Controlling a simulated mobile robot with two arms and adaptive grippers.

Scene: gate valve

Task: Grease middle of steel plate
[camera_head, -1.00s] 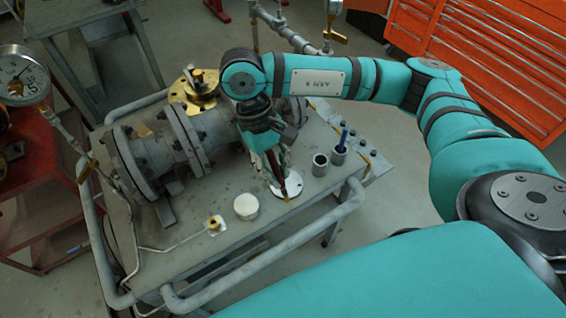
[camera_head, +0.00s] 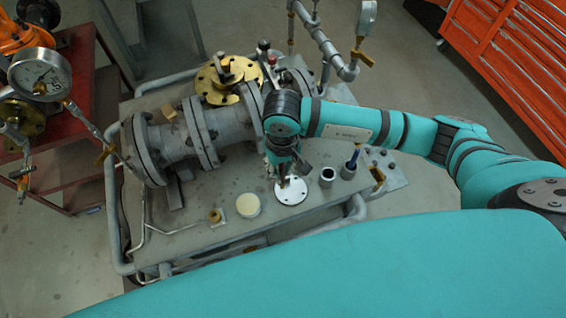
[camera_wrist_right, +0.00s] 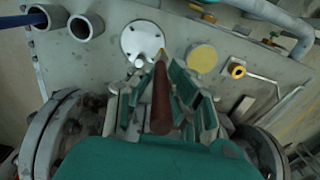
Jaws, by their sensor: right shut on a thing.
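The steel plate (camera_head: 293,194) is a pale round disc with small holes, lying flat on the grey bench top. It also shows in the wrist view (camera_wrist_right: 142,38). My right gripper (camera_head: 282,176) is above the plate's far left part, pointing down. In the wrist view my right gripper (camera_wrist_right: 160,88) is shut on a brush (camera_wrist_right: 161,100) with a reddish-brown handle and a yellowish tip. The tip appears over the plate's edge; I cannot tell whether it touches. A tub of pale yellow grease (camera_head: 248,205) stands left of the plate. My left gripper is out of view.
Two grey cups (camera_head: 327,177) stand right of the plate, one holding a blue-handled tool (camera_head: 353,160). The flanged gate valve (camera_head: 205,125) lies behind. A small brass fitting (camera_head: 216,216) is left of the tub. A pipe rail (camera_head: 355,210) edges the bench.

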